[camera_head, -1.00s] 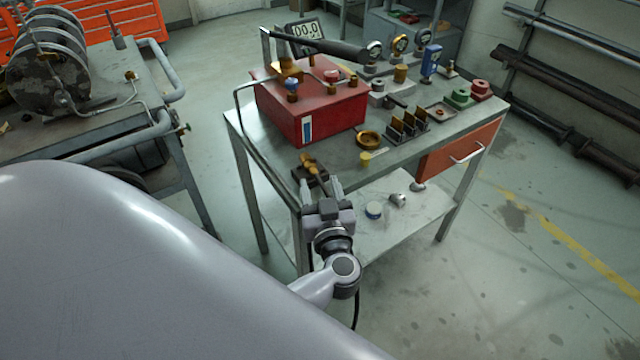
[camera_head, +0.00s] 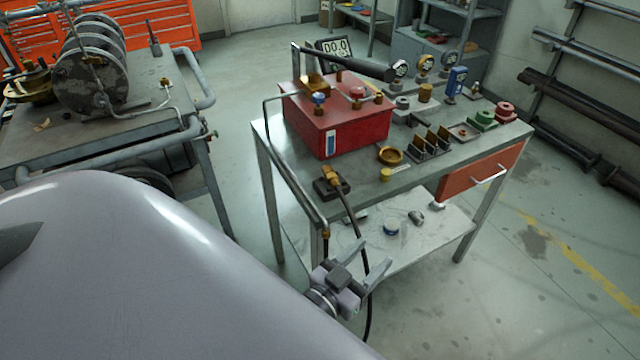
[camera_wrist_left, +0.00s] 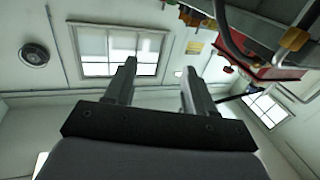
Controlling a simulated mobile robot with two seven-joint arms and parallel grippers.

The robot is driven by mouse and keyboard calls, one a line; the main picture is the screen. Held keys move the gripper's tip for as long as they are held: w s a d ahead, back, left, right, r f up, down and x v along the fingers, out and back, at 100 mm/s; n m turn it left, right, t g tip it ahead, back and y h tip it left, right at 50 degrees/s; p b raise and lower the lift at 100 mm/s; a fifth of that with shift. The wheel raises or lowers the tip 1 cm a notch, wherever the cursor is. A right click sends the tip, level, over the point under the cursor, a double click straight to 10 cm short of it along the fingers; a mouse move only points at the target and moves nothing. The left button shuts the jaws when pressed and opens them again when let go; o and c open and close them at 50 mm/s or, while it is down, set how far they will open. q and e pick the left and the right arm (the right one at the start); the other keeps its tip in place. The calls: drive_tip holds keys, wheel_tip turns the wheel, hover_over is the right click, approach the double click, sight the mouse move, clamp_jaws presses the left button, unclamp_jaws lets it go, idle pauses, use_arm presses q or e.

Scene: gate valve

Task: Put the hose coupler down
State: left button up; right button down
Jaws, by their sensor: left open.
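The brass hose coupler (camera_head: 331,177) rests on a small dark block (camera_head: 326,188) at the front edge of the metal table (camera_head: 360,200). Its black hose (camera_head: 352,218) runs over the table edge and hangs down past my left gripper. My left gripper (camera_head: 367,260) is open, below and in front of the table's front corner, apart from the coupler. In the left wrist view its two fingers (camera_wrist_left: 157,78) are spread with nothing between them. My right gripper is in neither view.
A red box (camera_head: 345,125) with valves stands behind the coupler. A brass ring (camera_head: 390,155) and a small yellow cap (camera_head: 386,174) lie to its right. A reel cart stands at left.

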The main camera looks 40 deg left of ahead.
use_arm(q)
drive_tip(key=s+a+f+m+g, duration=0.1)
drive_tip(key=s+f+g, duration=0.6)
drive_tip(key=s+f, duration=0.3)
drive_tip(key=shift+s+a+f+m+g+h, duration=0.3)
drive_tip(key=shift+s+a+f+m+g, duration=0.1)
drive_tip(key=shift+s, duration=0.4)
